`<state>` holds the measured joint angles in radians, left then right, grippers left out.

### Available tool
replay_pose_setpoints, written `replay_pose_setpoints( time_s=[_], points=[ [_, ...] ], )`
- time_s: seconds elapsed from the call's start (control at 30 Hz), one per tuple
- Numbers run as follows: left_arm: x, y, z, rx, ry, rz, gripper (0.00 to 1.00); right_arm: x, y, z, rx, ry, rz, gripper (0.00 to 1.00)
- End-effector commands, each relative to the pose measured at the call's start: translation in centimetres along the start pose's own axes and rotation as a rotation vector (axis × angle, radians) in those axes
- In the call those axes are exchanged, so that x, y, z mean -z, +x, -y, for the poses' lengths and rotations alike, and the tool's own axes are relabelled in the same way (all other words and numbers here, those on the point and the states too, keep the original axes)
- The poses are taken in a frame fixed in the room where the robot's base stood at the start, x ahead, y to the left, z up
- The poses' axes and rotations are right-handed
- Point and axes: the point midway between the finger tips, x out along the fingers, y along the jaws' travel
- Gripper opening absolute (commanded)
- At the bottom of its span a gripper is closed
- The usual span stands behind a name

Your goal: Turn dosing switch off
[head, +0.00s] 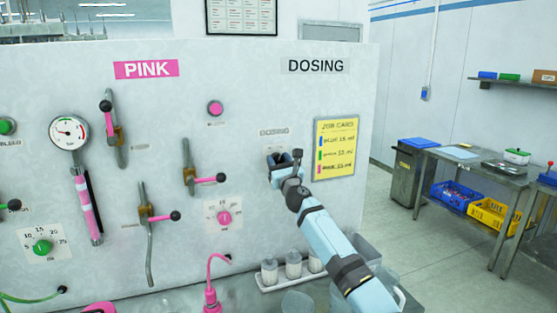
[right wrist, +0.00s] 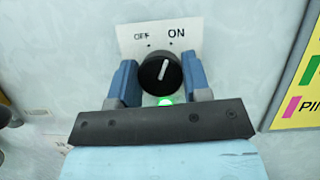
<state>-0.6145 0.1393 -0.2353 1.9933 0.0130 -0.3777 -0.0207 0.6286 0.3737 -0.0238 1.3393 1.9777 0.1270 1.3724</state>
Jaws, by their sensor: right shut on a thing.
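The dosing switch is a round black knob (right wrist: 160,73) with a white pointer line, on the wall panel under a white plate (right wrist: 160,38) marked OFF and ON. Its pointer leans up and slightly right, toward ON. A green light (right wrist: 165,102) glows just below it. My right gripper (head: 286,158) is at the panel below the DOSING label. In the right wrist view its two blue fingers (right wrist: 161,82) stand on either side of the knob, shut on it. In the head view the gripper hides the knob. My left gripper is not in view.
A yellow job card (head: 336,148) is on the panel just right of my gripper. Pink-handled valves (head: 205,179) and a pink dial (head: 224,217) are to the left. White bottles (head: 293,264) stand in a tray below. A steel table (head: 480,165) stands at the right.

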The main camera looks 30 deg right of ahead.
Motion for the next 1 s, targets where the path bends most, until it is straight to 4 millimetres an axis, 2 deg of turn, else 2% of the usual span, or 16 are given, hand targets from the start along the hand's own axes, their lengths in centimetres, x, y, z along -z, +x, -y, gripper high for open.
replay_pose_setpoints(
  time_s=[0.4,1.0],
  points=[
    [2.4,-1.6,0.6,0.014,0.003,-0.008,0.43,-0.2,0.1,0.1,-0.143,-0.345,-0.002,0.2],
    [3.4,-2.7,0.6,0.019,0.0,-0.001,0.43,0.0,0.0,0.1,-0.32,-0.773,-0.002,0.2]
  ],
)
